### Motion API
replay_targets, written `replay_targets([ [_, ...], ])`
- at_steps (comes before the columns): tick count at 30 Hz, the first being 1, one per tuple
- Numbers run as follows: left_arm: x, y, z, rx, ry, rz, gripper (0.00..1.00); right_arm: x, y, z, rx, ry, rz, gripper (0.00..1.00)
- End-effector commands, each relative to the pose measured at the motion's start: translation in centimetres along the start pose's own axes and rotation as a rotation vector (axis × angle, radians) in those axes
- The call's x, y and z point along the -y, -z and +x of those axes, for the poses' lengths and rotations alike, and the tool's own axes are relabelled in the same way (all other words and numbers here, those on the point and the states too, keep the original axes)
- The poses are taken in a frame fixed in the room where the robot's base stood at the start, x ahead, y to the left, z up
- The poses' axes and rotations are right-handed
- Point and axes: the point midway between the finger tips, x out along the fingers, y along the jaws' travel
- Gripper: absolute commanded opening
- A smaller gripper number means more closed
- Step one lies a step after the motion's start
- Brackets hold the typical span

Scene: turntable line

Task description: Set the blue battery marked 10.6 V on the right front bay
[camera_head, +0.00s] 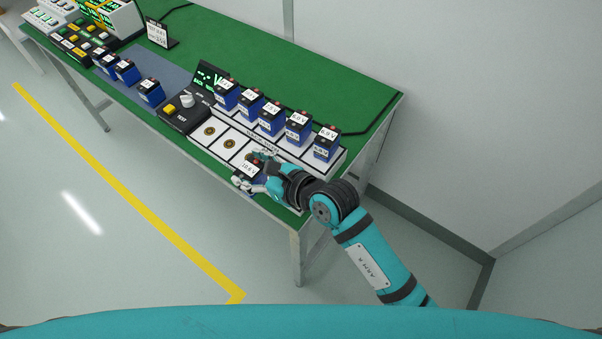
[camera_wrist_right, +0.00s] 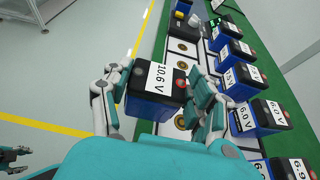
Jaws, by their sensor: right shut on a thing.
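The blue battery marked 10.6 V (camera_wrist_right: 150,88) has a black top and a white label. My right gripper (camera_wrist_right: 158,100) is shut on it, with fingers on both sides. In the head view the battery (camera_head: 248,168) is at the right part of the front row of white bays (camera_head: 228,144), partly hidden by my right gripper (camera_head: 259,174). I cannot tell whether it touches the row. Round gold contacts show in the uncovered front bays, one of them on the near side of the battery (camera_wrist_right: 180,122) in the wrist view. Dark fingers, apparently my left gripper (camera_wrist_right: 14,159), show at the wrist view's left edge.
Several blue batteries stand in the row behind, the rightmost (camera_head: 326,145) marked 6.9 V. A black tester (camera_head: 186,108) with a knob and yellow button stands left of the bays. More batteries (camera_head: 125,70) stand farther left. The green table's (camera_head: 300,72) front edge is close.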

Motion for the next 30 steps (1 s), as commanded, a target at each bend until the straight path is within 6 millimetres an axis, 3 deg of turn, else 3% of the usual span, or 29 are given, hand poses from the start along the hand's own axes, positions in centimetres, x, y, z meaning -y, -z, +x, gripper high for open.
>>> replay_targets([
  [6, -0.4, 0.0, -1.3, 0.001, -0.006, 0.002, 0.40, 4.5, 1.8, -3.7, -0.001, 0.004, -0.004, 0.12],
  [12, -0.7, 0.1, -1.6, 0.001, -0.008, 0.002, 0.40, 6.8, 3.1, -5.5, 0.002, 0.001, -0.003, 0.12],
  [18, -0.6, 0.1, -1.8, 0.002, -0.008, 0.001, 0.40, 8.2, 3.6, -6.6, 0.002, 0.003, -0.003, 0.12],
  [24, -0.6, 0.0, -1.8, 0.002, -0.007, 0.001, 0.40, 7.8, 6.4, -5.2, 0.003, 0.000, 0.000, 0.12],
  [30, -0.5, 0.0, -1.8, 0.003, -0.007, 0.000, 0.40, 7.8, 6.8, -5.0, 0.005, 0.001, -0.001, 0.12],
])
